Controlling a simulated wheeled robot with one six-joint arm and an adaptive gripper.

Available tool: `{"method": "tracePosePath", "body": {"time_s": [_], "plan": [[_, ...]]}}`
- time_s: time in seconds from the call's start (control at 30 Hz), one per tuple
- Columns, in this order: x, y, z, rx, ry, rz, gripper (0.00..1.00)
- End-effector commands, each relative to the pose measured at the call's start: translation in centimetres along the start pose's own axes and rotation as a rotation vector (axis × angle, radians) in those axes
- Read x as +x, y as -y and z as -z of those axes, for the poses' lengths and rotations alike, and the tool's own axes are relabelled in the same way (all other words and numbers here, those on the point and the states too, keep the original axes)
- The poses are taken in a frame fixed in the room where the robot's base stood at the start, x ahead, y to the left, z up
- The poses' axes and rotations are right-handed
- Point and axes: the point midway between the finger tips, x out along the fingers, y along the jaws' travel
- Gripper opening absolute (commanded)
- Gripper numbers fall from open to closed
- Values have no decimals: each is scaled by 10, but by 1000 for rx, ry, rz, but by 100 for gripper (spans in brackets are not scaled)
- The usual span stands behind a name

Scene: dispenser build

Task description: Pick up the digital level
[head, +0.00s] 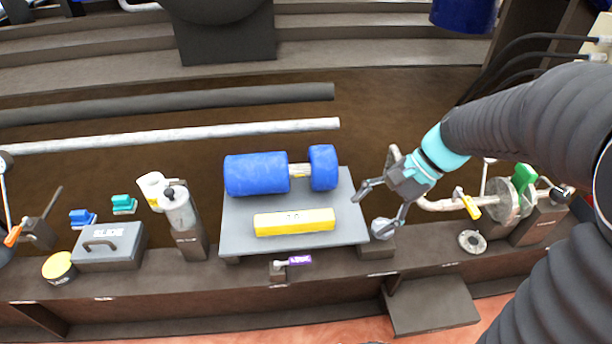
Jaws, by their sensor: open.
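The digital level is most likely the yellow bar (294,222) lying flat on the grey platform (240,238), with small dark marks on its top. My gripper (372,211) is open and empty, at the right edge of the grey platform.
A blue cylinder (256,174) with a narrow neck and a blue end lies behind the yellow bar. A purple-handled valve (298,260) sits below the platform's front. White pipework (178,207) stands left. A green-handled valve (522,180) and flange (500,202) stand right.

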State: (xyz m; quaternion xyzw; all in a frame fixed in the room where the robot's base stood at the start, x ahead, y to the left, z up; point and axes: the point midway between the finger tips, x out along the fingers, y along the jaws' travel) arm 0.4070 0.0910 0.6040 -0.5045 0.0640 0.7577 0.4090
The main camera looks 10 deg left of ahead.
Motion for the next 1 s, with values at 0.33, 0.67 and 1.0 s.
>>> {"method": "tracePosePath", "body": {"time_s": [0.33,0.67,1.0], "plan": [[46,46,62,393,366,119,71],[68,63,96,569,536,177,71],[111,79,76,577,546,176,71]]}}
